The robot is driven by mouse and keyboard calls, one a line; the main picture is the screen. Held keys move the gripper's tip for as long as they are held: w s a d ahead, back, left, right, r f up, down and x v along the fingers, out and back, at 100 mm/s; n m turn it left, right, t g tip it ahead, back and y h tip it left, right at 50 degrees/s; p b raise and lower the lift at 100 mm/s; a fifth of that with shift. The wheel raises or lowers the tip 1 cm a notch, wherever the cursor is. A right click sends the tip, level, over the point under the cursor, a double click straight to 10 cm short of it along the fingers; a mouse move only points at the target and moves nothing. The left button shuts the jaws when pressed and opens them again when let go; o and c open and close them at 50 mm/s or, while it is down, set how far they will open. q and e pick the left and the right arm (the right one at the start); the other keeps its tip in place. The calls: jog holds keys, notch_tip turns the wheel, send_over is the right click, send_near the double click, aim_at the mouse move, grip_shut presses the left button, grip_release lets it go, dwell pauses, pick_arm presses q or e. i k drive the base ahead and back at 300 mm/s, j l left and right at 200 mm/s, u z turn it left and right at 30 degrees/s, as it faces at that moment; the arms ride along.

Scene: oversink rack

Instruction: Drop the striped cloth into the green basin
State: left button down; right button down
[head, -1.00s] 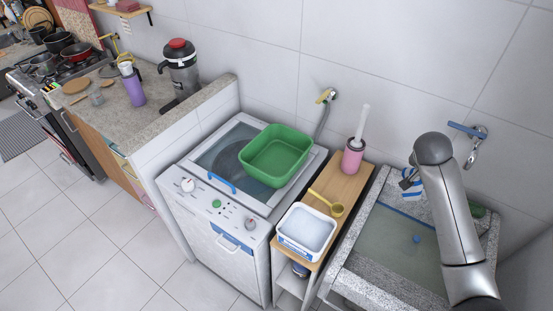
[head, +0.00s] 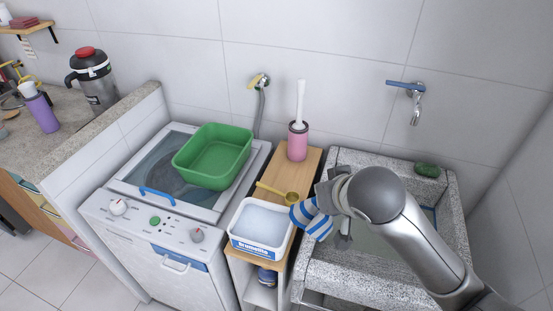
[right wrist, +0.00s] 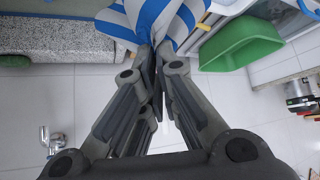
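The blue-and-white striped cloth (head: 312,219) hangs from my right gripper (head: 335,200) between the white box and the sink. In the right wrist view the fingers (right wrist: 158,62) are closed on the cloth (right wrist: 150,18), which bunches beyond their tips. The green basin (head: 213,156) sits on top of the washing machine, to the left of the cloth and apart from it. It looks empty and also shows at the right of the right wrist view (right wrist: 240,44). My left gripper is not in view.
A white box of powder (head: 261,227), a yellow scoop (head: 283,195) and a pink brush holder (head: 298,142) stand on the narrow wooden shelf (head: 313,160) between washing machine (head: 130,233) and stone sink (head: 345,158). A tap (head: 414,100) projects above the sink.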

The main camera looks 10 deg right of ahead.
aim_at(212, 159)
jog(key=i+j+z, duration=0.1)
jog(key=z, duration=0.25)
jog(key=j+z, duration=0.4)
jog(key=i+j+z, duration=0.1)
jog(key=j+z, duration=0.5)
jog(key=j, duration=1.7)
jog(key=k+j+u, duration=0.1)
jog(key=j, duration=0.45)
jog(key=l+z, duration=0.1)
jog(key=l, duration=0.15)
jog(key=i+l, duration=0.15)
jog(key=l+z, duration=0.05)
